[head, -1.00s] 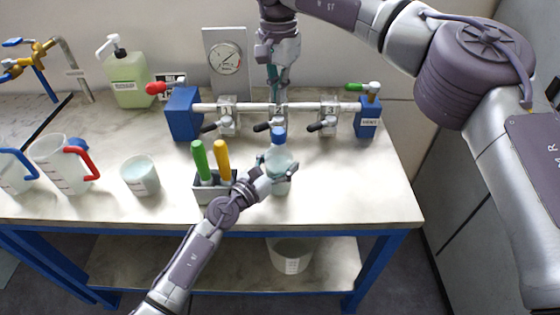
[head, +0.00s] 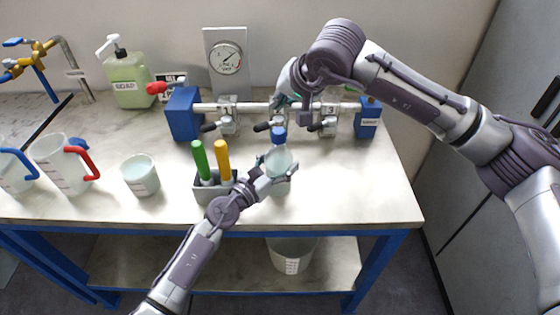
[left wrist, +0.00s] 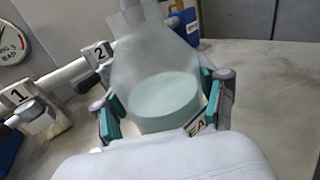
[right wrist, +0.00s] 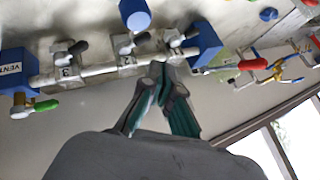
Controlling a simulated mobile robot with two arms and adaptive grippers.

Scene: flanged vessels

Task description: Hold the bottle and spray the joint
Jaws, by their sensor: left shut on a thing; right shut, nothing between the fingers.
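The bottle (head: 279,162) is clear with a blue cap and pale green liquid. It stands upright at the front of the bench, held by my left gripper (head: 277,176). The left wrist view shows the bottle (left wrist: 160,75) between both fingers, its label mostly hidden. Behind it runs a horizontal pipe (head: 255,106) with clamped joints numbered 1 (left wrist: 30,105), 2 (left wrist: 98,55) and 3 (right wrist: 67,65). My right gripper (head: 287,101) is shut and empty at the pipe, near the middle joint, partly hidden by its own wrist. In the right wrist view its fingertips (right wrist: 163,80) are together, and the blue cap (right wrist: 135,14) shows.
A tool holder (head: 213,190) with green and yellow handles stands just left of the bottle. Further left are a beaker (head: 140,178) and jugs with red and blue handles. A soap bottle (head: 127,80) and gauge (head: 226,62) are behind. The bench's front right is clear.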

